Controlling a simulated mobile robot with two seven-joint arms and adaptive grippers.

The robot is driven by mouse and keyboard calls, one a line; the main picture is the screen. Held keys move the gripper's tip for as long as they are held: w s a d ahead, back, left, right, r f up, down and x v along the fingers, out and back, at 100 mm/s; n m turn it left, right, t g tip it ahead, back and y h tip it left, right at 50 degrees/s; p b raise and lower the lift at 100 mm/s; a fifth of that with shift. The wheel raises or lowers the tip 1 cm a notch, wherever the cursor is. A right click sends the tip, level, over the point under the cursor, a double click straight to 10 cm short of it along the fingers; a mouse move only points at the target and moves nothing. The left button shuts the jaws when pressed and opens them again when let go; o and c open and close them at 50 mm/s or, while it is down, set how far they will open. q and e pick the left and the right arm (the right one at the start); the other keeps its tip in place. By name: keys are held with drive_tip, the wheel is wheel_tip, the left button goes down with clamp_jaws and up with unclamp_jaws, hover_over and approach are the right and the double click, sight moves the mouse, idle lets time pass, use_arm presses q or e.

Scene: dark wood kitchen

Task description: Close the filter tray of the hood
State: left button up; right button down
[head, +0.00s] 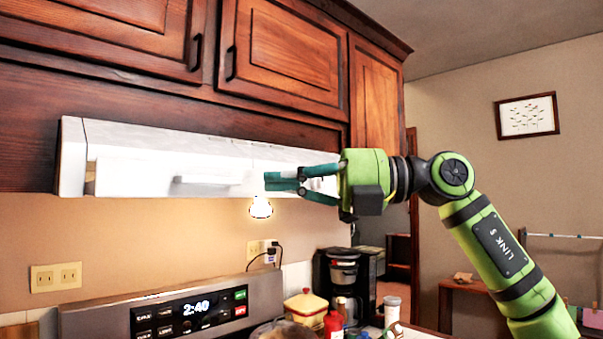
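The white hood (150,135) hangs under the dark wood cabinets. Its filter tray (130,178) is the white front panel along the lower edge, with a pale bar handle (208,180). The tray's left end seems to stand a little out from the hood body; how far is hard to tell. My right gripper (268,181) has teal fingers, brought together and pointing left. It is in front of the hood's right part, right of the handle, and covers some of the panel. Contact with the panel cannot be told. My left gripper is out of view.
A lit bulb (261,208) hangs below the hood. Below are the stove's control panel (190,306), a yellow lidded pot (306,303), a red bottle (333,325) and a black coffee maker (343,277). Upper cabinets (285,50) sit above. The space before the tray's left half is clear.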

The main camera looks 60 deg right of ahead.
sight(199, 181)
drive_tip(key=w+p, duration=0.1)
drive_tip(key=w, duration=0.1)
drive_tip(key=w+a+p, duration=0.1)
drive_tip(key=w+p, duration=0.1)
drive_tip(key=w, duration=0.1)
drive_tip(key=w+p, duration=0.1)
drive_tip(key=w, duration=0.1)
drive_tip(key=shift+w+a+r, duration=0.1)
drive_tip(key=shift+w+a, duration=0.25)
drive_tip(key=shift+a, duration=0.05)
drive_tip(key=shift+w+d, duration=0.1)
drive_tip(key=shift+w, duration=0.15)
drive_tip(key=shift+s, duration=0.1)
